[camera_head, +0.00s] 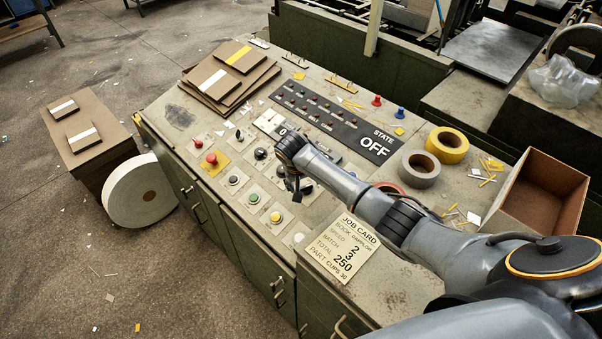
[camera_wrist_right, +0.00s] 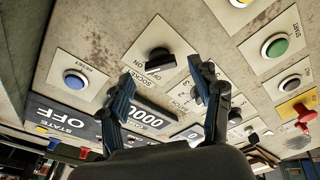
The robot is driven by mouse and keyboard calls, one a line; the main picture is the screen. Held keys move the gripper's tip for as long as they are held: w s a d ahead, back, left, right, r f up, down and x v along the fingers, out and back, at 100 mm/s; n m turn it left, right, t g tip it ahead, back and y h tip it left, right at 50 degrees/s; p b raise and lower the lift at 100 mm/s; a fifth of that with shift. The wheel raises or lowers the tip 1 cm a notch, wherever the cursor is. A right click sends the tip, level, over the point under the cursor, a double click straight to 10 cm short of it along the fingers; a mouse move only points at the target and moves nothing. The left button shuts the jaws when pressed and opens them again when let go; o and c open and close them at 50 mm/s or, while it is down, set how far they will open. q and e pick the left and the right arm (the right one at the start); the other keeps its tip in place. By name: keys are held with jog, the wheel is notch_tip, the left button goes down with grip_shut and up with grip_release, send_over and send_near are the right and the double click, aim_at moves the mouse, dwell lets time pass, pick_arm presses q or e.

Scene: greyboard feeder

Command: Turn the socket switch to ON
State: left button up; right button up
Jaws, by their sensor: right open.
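The socket switch (camera_wrist_right: 158,58) is a black rotary knob on a cream plate marked OFF, ON and SOCKET in the right wrist view. I cannot tell which mark it points to. In the head view the right gripper and arm seem to hide it. My right gripper (camera_wrist_right: 162,86) is open and empty, with its two dark fingers apart on either side of the knob plate's lower part. The fingers look clear of the knob. In the head view the right gripper (camera_head: 299,188) hangs over the control panel (camera_head: 180,115). My left gripper is not in view.
The black display (camera_head: 335,121) reads STATE OFF. Red, green, yellow and white buttons and other dark knobs surround the gripper. A blue RESET button (camera_wrist_right: 76,80) is beside the switch. A job card (camera_head: 342,247), tape rolls (camera_head: 447,145) and an open box (camera_head: 540,195) lie to the right.

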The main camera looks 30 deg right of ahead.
jog(key=v, duration=0.9)
jog(key=shift+r, duration=0.1)
